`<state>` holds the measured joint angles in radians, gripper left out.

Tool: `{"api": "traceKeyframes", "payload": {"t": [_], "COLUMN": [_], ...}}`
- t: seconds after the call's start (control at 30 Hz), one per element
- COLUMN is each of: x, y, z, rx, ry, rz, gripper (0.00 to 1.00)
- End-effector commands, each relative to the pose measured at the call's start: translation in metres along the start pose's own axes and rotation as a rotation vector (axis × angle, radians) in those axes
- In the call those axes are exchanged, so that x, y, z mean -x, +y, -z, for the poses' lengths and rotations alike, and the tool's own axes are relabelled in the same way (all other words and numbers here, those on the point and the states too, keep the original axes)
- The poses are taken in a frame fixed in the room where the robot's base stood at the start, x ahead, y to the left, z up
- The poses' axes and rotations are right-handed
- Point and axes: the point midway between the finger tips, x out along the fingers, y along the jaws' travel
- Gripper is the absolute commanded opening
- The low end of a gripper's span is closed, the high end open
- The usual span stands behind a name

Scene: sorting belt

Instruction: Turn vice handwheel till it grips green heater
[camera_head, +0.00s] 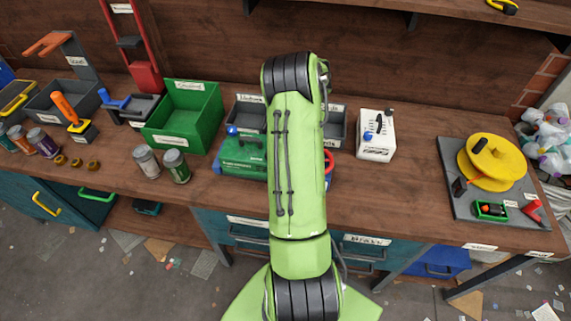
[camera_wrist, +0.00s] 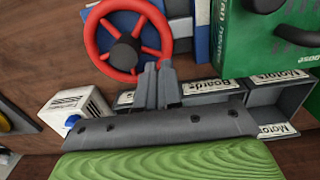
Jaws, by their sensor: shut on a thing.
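The red handwheel (camera_wrist: 97,48) of the vice, with its dark hub, fills the upper left of the wrist view. In the head view only a bit of its red rim (camera_head: 329,166) shows to the right of my arm. My gripper (camera_wrist: 158,84) is shut on the lower right part of the handwheel's rim. The blue and grey vice (camera_wrist: 201,38) stands right of the wheel. The green heater (camera_wrist: 232,45) is beyond it, and its face also shows left of my arm (camera_head: 238,157). I cannot tell whether the jaw touches the heater. My arm hides the vice in the head view.
Grey bins labelled Motors and Boards (camera_wrist: 210,86) lie close to my gripper. A white box (camera_head: 375,143) stands right of my arm. A green crate (camera_head: 183,128) and cans (camera_head: 175,165) stand left. A yellow spool (camera_head: 491,164) sits on a grey mat at the far right.

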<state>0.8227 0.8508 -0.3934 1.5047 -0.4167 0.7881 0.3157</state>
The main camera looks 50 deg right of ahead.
Motion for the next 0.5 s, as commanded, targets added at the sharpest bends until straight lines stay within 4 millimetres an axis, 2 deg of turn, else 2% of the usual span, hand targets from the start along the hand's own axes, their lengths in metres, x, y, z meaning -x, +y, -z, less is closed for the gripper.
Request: {"api": "traceKeyframes", "payload": {"t": [0.2,0.5], "x": [0.0036,0.0037], "y": [0.0043,-0.0011], "z": [0.0150,0.0101], "rx": [0.009,0.013], "ry": [0.018,0.020], "rz": [0.008,0.009], "gripper": [0.00,0.00]}}
